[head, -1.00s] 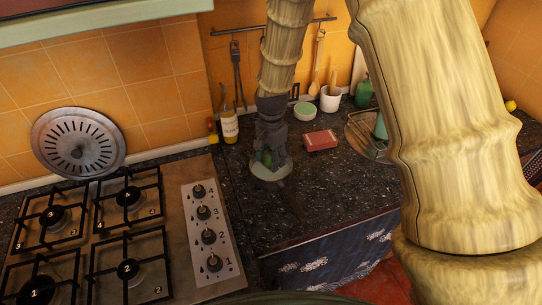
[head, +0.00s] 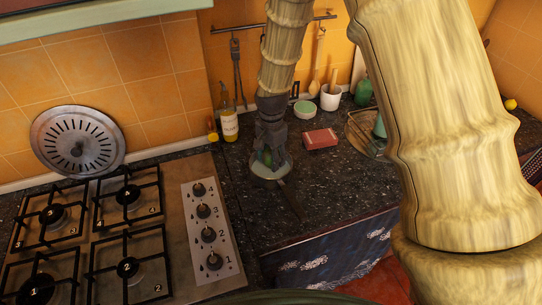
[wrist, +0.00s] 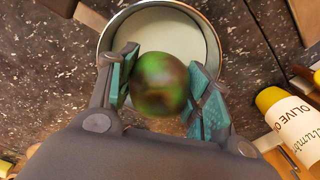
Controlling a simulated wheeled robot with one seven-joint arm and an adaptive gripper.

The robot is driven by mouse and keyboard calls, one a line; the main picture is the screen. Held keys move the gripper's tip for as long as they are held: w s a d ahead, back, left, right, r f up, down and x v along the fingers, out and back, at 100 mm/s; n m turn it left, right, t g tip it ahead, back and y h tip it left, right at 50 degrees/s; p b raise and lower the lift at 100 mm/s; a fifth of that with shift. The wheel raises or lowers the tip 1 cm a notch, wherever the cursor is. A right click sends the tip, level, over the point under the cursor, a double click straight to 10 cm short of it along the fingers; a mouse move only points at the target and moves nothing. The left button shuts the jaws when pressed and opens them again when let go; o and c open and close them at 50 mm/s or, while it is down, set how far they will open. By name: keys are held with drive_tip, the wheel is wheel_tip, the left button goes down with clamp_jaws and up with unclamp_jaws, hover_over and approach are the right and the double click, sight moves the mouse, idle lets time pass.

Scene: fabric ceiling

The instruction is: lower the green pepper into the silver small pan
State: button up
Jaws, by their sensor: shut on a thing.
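The silver small pan (head: 284,177) stands on the dark counter to the right of the stove, its dark handle pointing toward the front. My gripper (head: 268,158) points down over the pan. It is shut on the green pepper (wrist: 160,85), with one finger pad on each side. The pepper is round, green with dark reddish patches, and partly hidden by the fingers in the head view. I cannot tell whether the pepper touches the pan's bottom.
An olive oil bottle (head: 229,125) stands behind and left of the pan. A red box (head: 320,138) lies to its right, with a green-topped bowl (head: 304,109) and a white cup (head: 330,98) behind. The gas stove (head: 120,235) is at left. The counter's front right is clear.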

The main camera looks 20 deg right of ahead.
sight(271, 150)
drive_tip(key=shift+f+b, duration=0.95)
drive_tip(key=shift+f, duration=1.25)
idle(1.7)
drive_tip(key=o, duration=1.1)
wheel_tip(271, 150, up, 12)
drive_tip(key=shift+f, duration=0.1)
drive_tip(key=shift+s, duration=0.1)
